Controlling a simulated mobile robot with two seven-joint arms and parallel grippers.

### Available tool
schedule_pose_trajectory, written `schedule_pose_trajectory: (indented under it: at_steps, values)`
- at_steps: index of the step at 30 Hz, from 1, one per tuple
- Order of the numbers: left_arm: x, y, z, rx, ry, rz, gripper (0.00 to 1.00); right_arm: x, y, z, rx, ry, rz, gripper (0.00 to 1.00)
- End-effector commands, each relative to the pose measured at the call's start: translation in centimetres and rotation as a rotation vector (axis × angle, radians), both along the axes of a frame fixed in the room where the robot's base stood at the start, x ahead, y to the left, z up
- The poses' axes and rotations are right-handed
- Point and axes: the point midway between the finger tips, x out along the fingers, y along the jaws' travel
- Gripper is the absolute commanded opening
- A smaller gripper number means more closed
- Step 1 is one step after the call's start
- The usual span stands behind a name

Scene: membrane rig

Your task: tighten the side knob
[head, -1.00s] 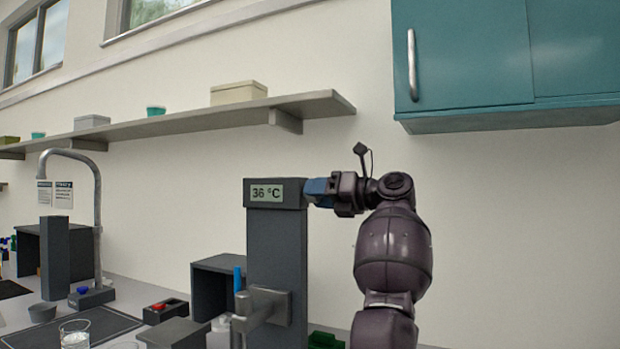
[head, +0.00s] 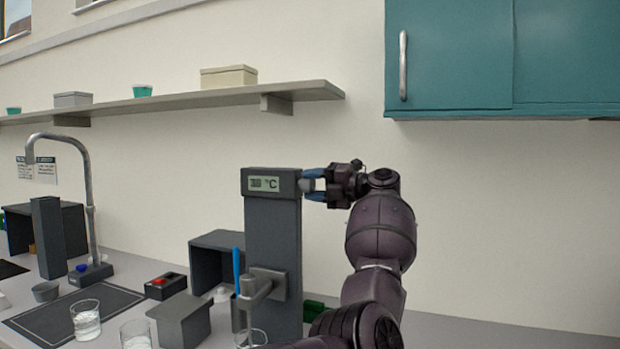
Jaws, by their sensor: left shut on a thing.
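The side knob (head: 306,185) is a small light grey piece on the right side of the dark grey column, level with the temperature display (head: 264,184). My left gripper (head: 311,186) is at the column's upper right, its blue fingers above and below the knob. It is shut on the knob, which the fingers partly cover. The column (head: 273,235) stands upright on the bench, with a grey bracket low on its front. The display's digits are blurred, with °C beside them. My right gripper is not in view.
Glass beakers (head: 86,320) and a grey block (head: 180,321) stand left of the column, near a box with a red button (head: 164,285). A shelf (head: 180,102) runs along the wall above. A teal cabinet (head: 455,60) hangs at upper right.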

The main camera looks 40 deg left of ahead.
Motion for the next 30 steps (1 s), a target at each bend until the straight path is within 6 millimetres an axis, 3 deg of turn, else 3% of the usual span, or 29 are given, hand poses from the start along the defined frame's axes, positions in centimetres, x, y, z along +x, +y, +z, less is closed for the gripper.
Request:
schedule_pose_trajectory:
  at_steps: [20, 21, 24, 26, 30]
  values:
    - [0.02, -0.01, 0.0, -0.014, 0.062, -0.001, 0.2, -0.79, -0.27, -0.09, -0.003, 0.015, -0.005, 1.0]
    - [0.02, -0.01, 0.0, -0.014, 0.062, -0.001, 0.47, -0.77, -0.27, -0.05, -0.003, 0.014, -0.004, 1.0]
    - [0.02, -0.01, 0.0, -0.014, 0.062, -0.001, 0.62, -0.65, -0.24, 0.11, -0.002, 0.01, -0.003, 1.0]
    - [0.02, -0.01, 0.01, -0.014, 0.062, -0.001, 0.69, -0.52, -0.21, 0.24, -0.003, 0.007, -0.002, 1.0]
    - [0.01, 0.0, 0.01, -0.014, 0.061, 0.0, 0.69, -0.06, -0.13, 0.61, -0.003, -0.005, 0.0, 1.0]
